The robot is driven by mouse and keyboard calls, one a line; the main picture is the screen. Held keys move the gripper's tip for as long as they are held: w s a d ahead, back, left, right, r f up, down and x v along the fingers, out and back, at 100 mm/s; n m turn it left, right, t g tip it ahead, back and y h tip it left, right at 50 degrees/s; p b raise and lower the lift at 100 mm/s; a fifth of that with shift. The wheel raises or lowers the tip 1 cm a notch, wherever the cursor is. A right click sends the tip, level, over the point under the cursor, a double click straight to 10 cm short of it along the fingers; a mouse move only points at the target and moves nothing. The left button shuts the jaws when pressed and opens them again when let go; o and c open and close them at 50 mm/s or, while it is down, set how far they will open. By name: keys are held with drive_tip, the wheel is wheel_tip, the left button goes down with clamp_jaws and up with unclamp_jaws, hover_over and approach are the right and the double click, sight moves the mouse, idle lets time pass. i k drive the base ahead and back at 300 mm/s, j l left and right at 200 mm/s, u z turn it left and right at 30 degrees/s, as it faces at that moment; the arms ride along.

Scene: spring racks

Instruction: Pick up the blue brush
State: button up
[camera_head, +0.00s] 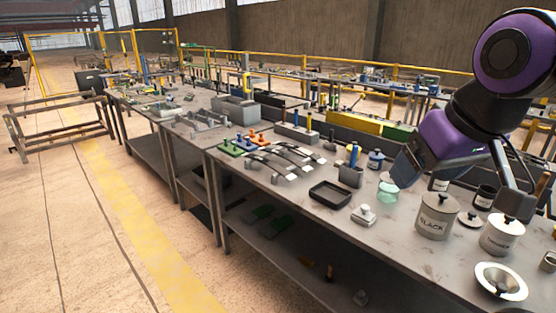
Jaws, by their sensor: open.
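A slim blue upright thing, apparently the blue brush (354,155), stands in a small grey holder (350,177) on the workbench in the head view. Its lower part is hidden in the holder. My gripper (460,199) hangs over the right part of the bench, to the right of the brush and apart from it. Its jaws are spread wide, with nothing seen between them held.
A black tray (330,194), a green glass jar (388,188) and a blue-lidded jar (375,159) stand near the holder. A labelled canister (435,216), a second canister (501,235) and a bowl (500,281) crowd the right. The floor at left has free room.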

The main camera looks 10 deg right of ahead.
sight(296, 123)
drive_tip(key=i+j+u, duration=0.5)
drive_tip(key=i, duration=0.4)
drive_tip(key=i+j+u, duration=0.3)
drive_tip(key=i, duration=0.2)
drive_tip(key=i+u, duration=0.25)
drive_tip(key=i, duration=0.2)
drive_tip(key=i+z, duration=0.15)
drive_tip(key=i, duration=0.55)
drive_tip(key=i+j+z, duration=0.15)
drive_tip(key=i, duration=0.6)
drive_tip(key=i+z, duration=0.2)
drive_tip(key=z, duration=0.25)
drive_tip(key=i+z, duration=0.25)
drive_tip(key=z, duration=0.2)
drive_tip(key=i+j+z, duration=0.15)
drive_tip(key=z, duration=0.35)
drive_tip(key=i+z, duration=0.25)
drive_tip(key=z, duration=0.2)
drive_tip(key=i+z, duration=0.2)
drive_tip(key=z, duration=0.25)
drive_tip(key=i+j+z, duration=0.2)
drive_tip(key=z, duration=0.25)
